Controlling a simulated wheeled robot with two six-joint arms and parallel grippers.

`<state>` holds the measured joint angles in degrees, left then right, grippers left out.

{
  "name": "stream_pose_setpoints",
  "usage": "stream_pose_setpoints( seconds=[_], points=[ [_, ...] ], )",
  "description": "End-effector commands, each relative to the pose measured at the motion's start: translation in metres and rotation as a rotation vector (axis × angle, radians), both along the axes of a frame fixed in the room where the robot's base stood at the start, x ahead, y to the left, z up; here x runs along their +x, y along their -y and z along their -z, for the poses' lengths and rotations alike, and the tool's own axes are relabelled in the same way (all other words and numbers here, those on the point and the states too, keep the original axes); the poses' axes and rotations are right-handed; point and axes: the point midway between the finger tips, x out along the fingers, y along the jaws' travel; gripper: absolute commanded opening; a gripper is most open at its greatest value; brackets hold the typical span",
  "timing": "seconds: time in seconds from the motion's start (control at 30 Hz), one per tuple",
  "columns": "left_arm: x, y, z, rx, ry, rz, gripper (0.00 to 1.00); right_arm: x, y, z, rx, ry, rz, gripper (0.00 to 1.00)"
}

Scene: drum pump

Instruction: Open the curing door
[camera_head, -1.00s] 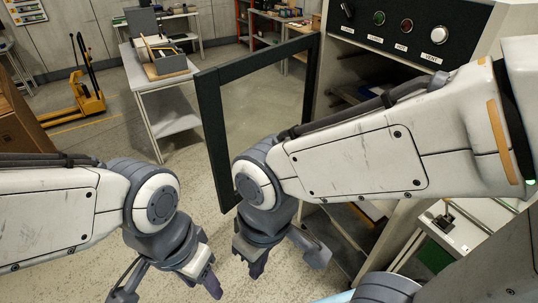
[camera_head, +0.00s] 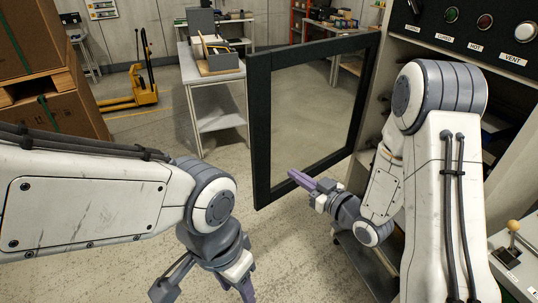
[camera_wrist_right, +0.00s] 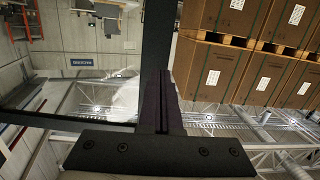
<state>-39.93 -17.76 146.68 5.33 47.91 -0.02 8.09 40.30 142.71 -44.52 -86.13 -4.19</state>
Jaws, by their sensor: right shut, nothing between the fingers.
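The curing door (camera_head: 262,135) is a black frame with a clear pane. In the head view it stands swung out from the cabinet (camera_head: 450,55), its right edge near the cabinet front. My right gripper (camera_head: 302,180) is shut and empty, its fingers pointing left beside the door's lower rail; I cannot tell whether they touch it. In the right wrist view the closed fingers (camera_wrist_right: 160,95) overlap the dark door frame (camera_wrist_right: 157,35). My left gripper (camera_head: 210,287) hangs low at the bottom, its fingers apart and empty, away from the door.
The cabinet's top panel has several buttons. A grey table (camera_head: 215,85) with a tray stands behind the door. Stacked cardboard boxes (camera_head: 45,70) and a yellow pallet truck (camera_head: 135,92) are at left. A small bench (camera_head: 515,255) is at lower right. Open floor lies left of the door.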

Motion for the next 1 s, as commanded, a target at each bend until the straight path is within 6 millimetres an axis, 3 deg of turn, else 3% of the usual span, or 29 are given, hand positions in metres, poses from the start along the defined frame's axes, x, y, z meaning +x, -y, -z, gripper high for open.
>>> stream_pose_setpoints(
  seconds=[0.1, 0.27, 0.8, 1.0],
  points=[
    [0.000, 0.000, 0.004, 0.000, 0.000, 0.000, 0.50, -0.002, 0.009, -0.002, 0.068, 0.044, 0.005, 0.00],
    [0.000, 0.000, -0.001, 0.000, 0.000, 0.000, 0.50, 0.004, 0.006, -0.007, 0.093, 0.065, 0.002, 0.00],
    [0.000, 0.000, -0.041, 0.000, 0.000, 0.000, 0.50, 0.088, -0.057, -0.009, 0.092, 0.064, 0.003, 0.00],
    [0.000, 0.000, -0.048, 0.000, 0.000, 0.000, 0.50, 0.105, -0.069, -0.007, 0.092, 0.062, 0.005, 0.00]
  ],
)
